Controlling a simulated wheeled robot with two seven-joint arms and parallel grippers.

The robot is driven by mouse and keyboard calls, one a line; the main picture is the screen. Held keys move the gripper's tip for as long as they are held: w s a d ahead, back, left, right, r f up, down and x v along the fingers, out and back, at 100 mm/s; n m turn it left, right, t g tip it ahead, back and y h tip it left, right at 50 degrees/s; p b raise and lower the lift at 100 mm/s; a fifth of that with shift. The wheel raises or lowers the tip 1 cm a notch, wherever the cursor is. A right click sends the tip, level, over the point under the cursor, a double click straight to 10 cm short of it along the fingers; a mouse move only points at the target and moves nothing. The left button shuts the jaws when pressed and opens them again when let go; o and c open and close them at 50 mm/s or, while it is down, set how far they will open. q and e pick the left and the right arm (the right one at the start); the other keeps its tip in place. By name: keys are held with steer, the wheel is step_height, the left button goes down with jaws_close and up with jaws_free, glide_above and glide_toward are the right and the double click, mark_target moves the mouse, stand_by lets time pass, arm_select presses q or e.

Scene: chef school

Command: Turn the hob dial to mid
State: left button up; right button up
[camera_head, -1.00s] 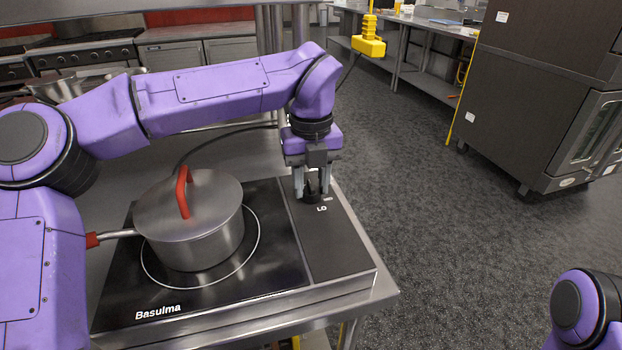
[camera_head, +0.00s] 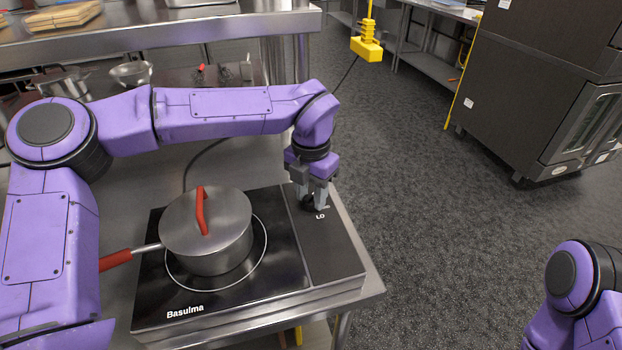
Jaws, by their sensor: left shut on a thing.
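The hob (camera_head: 274,267) is a black glass cooktop on a steel table, marked "Basulma". Its dial (camera_head: 308,202) is a small black knob on the dark control strip at the hob's right side, with a "LO" mark just in front of it. My left gripper (camera_head: 313,200) comes down from above and is shut on the dial; its fingers hide much of the knob, so I cannot read its setting. My right gripper is outside the view; only part of my right arm shows at the lower right.
A lidded steel pot (camera_head: 207,234) with red handles stands on the hob's ring, left of the dial. A steel shelf (camera_head: 180,30) spans the back left. A yellow hanging socket box (camera_head: 366,48) and a dark oven (camera_head: 545,90) stand beyond open grey floor at right.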

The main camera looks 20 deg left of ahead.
mark_target(311, 195)
arm_select(q)
steer(key=m+p, duration=0.2)
steer(key=p, duration=0.1)
steer(key=m+p, duration=0.6)
steer(key=shift+r+p, duration=0.3)
steer(key=shift+r, duration=0.05)
steer(key=shift+w+f+m+p, duration=0.1)
steer(key=shift+f+m+p, duration=0.1)
steer(key=shift+m+p, duration=1.45)
steer(key=o, duration=1)
steer(key=shift+f, duration=0.1)
steer(key=shift+o, duration=0.2)
step_height(311, 195, up, 11)
steer(key=b, duration=0.3)
steer(key=shift+f, duration=0.2)
